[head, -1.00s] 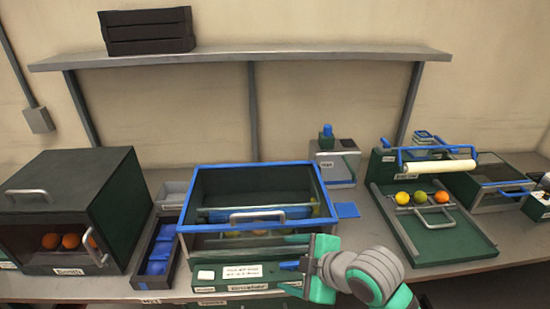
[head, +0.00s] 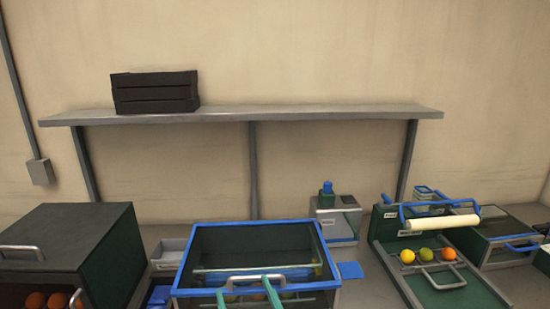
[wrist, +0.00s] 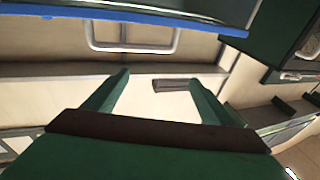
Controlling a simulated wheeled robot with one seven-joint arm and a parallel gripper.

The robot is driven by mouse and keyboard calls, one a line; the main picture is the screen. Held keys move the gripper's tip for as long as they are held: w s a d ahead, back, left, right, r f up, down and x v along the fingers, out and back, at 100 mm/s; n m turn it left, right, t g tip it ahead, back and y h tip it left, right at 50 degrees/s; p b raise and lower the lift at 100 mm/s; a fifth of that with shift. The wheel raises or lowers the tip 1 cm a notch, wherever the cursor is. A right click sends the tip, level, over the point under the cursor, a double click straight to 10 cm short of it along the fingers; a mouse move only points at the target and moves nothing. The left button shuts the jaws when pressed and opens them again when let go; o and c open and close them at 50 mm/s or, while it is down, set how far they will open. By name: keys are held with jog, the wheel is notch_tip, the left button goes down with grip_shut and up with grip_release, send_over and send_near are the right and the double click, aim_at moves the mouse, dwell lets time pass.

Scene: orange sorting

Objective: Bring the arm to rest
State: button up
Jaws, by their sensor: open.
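My gripper (head: 244,287) shows at the bottom edge of the head view, its two green fingers pointing up in front of the blue-rimmed box (head: 182,270). The rest of my arm is out of the head view. In the wrist view the green fingers (wrist: 158,78) stand apart with nothing between them. The box's blue rim (wrist: 130,12) and a metal handle (wrist: 135,48) lie beyond the fingertips in that view.
A dark cabinet with oranges (head: 65,230) stands at the left. A green tray (head: 455,296) with several fruits (head: 428,254) is at the right. A shelf (head: 330,113) carrying a black crate (head: 155,92) runs along the wall.

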jog(key=s+d+f+m+g+h, duration=0.15)
jog(key=s+f+m+h, duration=0.65)
jog(key=s+f, duration=0.95)
jog(key=s+d+f+n+g, duration=0.1)
jog(key=s+d+f, duration=0.1)
jog(key=s, duration=0.8)
jog(key=s+d+f+n, duration=0.2)
jog(key=s+d+f, duration=0.1)
jog(key=s, duration=0.7)
jog(key=shift+f+g+y, duration=0.3)
jog(key=shift+f+g, duration=0.05)
jog(key=shift+f, duration=0.1)
